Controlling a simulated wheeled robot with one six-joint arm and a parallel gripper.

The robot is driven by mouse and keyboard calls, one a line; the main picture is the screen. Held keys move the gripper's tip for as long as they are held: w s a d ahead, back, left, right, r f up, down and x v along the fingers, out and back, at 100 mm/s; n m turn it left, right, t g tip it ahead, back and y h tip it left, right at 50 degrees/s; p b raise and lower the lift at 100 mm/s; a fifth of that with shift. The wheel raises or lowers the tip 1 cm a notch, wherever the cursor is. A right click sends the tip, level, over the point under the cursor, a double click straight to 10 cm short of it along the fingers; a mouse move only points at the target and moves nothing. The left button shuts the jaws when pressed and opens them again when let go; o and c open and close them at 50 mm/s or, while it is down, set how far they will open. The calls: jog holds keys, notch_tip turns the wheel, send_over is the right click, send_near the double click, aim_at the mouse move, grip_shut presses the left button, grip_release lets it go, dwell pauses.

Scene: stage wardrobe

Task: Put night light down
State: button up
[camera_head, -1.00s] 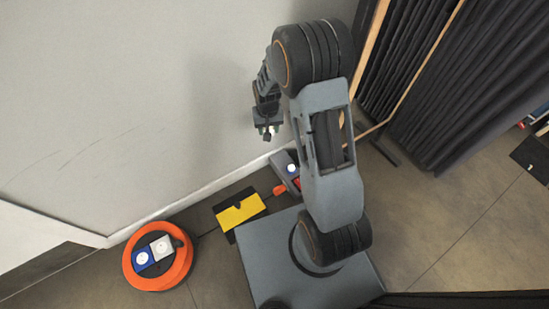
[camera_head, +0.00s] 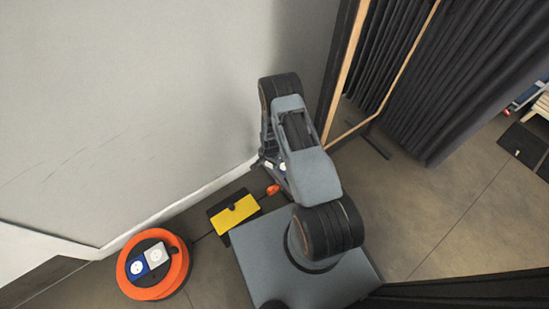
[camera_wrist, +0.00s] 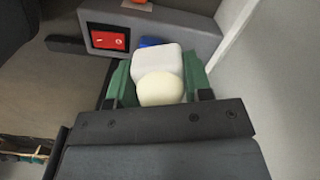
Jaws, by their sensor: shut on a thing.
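The night light (camera_wrist: 160,70) has a white squarish body and a cream rounded dome. It shows in the wrist view between the green fingers of my gripper (camera_wrist: 155,82), which is shut on it. Just beyond it is a grey box (camera_wrist: 190,42) with a red panel (camera_wrist: 108,40) and a blue part (camera_wrist: 150,42). The night light overlaps the box in this view; I cannot tell whether they touch. In the head view my arm hides most of my gripper and the box, close to the wall's foot.
In the head view, an orange cable reel (camera_head: 137,288) with blue and white sockets lies at lower left. A yellow piece (camera_head: 236,213) on a black base lies by the wall. A wood-edged frame (camera_head: 343,70) and dark curtains (camera_head: 410,85) stand right.

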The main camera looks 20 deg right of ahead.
jog(key=w+d+f+b, duration=0.1)
jog(key=w+f+b, duration=0.1)
jog(key=w, duration=0.1)
jog(key=w+d+f+b, duration=0.1)
jog(key=w+d+f, duration=0.1)
jog(key=f, duration=0.1)
jog(key=w+d+f+b, duration=0.2)
jog(key=w+f, duration=0.1)
jog(key=shift+w+d+b, duration=0.25)
jog(key=shift+w+b, duration=0.05)
jog(key=shift+b, duration=0.05)
jog(key=shift+w+d+f+b, duration=0.1)
jog(key=shift+f+b, duration=0.35)
jog(key=shift+f, duration=0.45)
jog(key=shift+w+d+f+b, duration=0.1)
jog(key=shift+f+b, duration=0.3)
jog(key=shift+f, duration=0.45)
jog(key=shift+f+b, duration=0.4)
jog(key=shift+b, duration=0.1)
jog(key=shift+f+b, duration=0.25)
jog(key=shift+b, duration=0.1)
jog(key=o, duration=1.2)
jog(key=shift+r, duration=0.15)
notch_tip(320, 180, up, 13)
jog(key=p, duration=0.6)
jog(key=shift+p, duration=0.35)
